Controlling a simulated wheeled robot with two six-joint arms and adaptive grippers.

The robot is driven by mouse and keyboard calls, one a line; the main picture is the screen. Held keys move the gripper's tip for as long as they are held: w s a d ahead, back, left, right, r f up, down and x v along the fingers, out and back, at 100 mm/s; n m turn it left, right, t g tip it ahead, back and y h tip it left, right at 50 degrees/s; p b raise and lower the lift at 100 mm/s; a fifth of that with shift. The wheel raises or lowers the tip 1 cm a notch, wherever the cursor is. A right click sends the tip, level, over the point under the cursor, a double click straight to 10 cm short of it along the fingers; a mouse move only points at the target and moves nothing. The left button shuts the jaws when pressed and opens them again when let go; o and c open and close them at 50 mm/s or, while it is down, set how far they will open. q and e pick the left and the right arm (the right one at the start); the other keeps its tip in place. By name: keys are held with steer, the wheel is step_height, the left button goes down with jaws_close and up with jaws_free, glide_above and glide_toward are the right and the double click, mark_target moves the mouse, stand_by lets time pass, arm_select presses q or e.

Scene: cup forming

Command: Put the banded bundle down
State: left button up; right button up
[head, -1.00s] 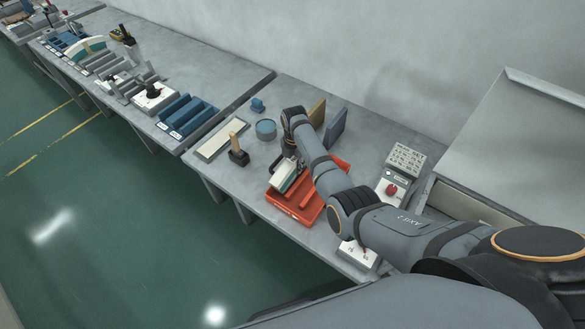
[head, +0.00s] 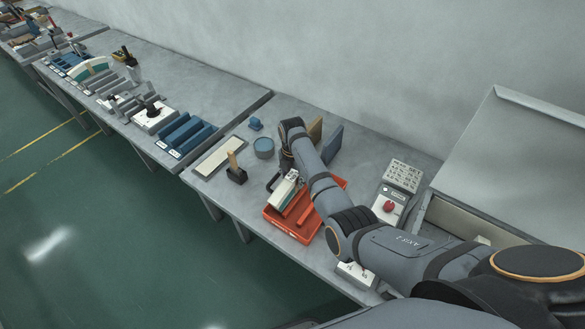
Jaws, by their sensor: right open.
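The banded bundle (head: 287,190), a pale block with a dark green part, lies at the left side of the orange-red tray (head: 308,239). Whether it rests fully on the tray floor is hard to tell. My right gripper (head: 279,178) is open at the bundle's far end, with a dark finger showing to the left of it. My right forearm hides part of the gripper and the tray's far right side. My left gripper is not in view.
Upright boards (head: 332,145) stand behind my arm. A control box with a red button (head: 389,207) is at right.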

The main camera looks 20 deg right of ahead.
step_height(320, 180, up, 9)
steer(key=shift+r+b, duration=0.1)
steer(key=shift+b, duration=0.4)
stand_by(0.6)
